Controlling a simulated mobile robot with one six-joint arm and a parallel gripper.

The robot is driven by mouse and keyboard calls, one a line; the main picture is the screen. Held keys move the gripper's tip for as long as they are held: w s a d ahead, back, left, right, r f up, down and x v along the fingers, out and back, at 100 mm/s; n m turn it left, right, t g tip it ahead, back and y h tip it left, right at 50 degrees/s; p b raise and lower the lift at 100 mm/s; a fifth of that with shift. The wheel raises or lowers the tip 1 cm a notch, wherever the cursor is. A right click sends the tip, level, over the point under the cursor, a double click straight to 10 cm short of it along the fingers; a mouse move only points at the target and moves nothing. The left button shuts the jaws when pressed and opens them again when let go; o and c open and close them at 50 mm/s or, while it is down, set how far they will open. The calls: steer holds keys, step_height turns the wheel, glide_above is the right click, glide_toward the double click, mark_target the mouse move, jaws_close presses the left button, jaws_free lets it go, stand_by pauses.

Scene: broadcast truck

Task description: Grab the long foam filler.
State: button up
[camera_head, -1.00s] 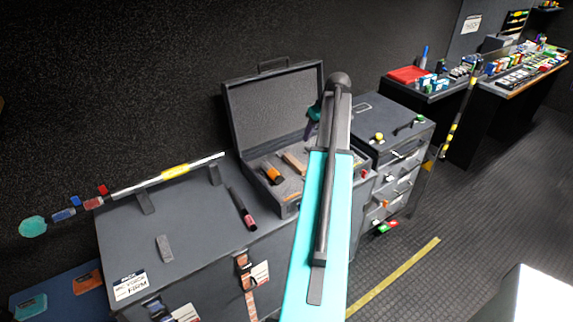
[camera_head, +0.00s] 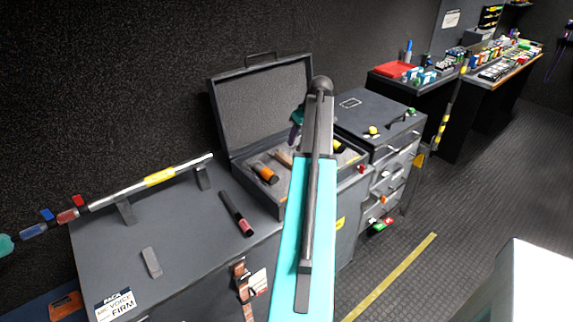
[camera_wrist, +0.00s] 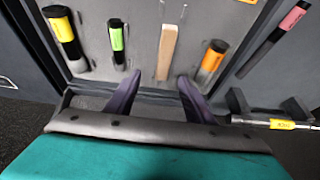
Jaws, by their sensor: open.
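A long tan block (camera_wrist: 167,52), the likeliest match for the long foam filler, lies in the grey interior of the open case (camera_head: 222,123). In the head view the tan block (camera_head: 284,158) shows partly, left of my arm. My gripper (camera_wrist: 158,95) has two purple fingers spread apart with nothing between them. In the wrist view the block's near end lies just beyond the fingertips, roughly in line with the gap. In the head view my gripper (camera_head: 297,122) is above the case, partly hidden by my arm.
The case also holds an orange-banded cylinder (camera_wrist: 211,60), a green one (camera_wrist: 117,42) and a yellow-banded one (camera_wrist: 64,32). Outside it lie a pink-banded cylinder (camera_head: 236,213), a grey bar (camera_head: 151,262) and a rod on supports (camera_head: 150,182). Drawers (camera_head: 385,190) stand at right.

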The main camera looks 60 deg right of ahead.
steer(key=shift+w, duration=0.15)
steer(key=p, duration=0.2)
glide_above(288, 159)
steer(key=s, duration=0.2)
steer(key=shift+s+f, duration=0.1)
steer(key=shift+f, duration=3.9)
steer(key=shift+f, duration=0.1)
steer(key=shift+w+a+f+p, duration=0.1)
steer(key=shift+w+f+p, duration=0.15)
steer(key=shift+f+p, duration=0.25)
steer(key=shift+w+a+f+p, duration=0.1)
steer(key=shift+w+f+p, duration=0.1)
steer(key=shift+f+p, duration=0.25)
steer(key=shift+p+x, duration=0.45)
steer(key=shift+x, duration=1.05)
steer(key=c, duration=1.1)
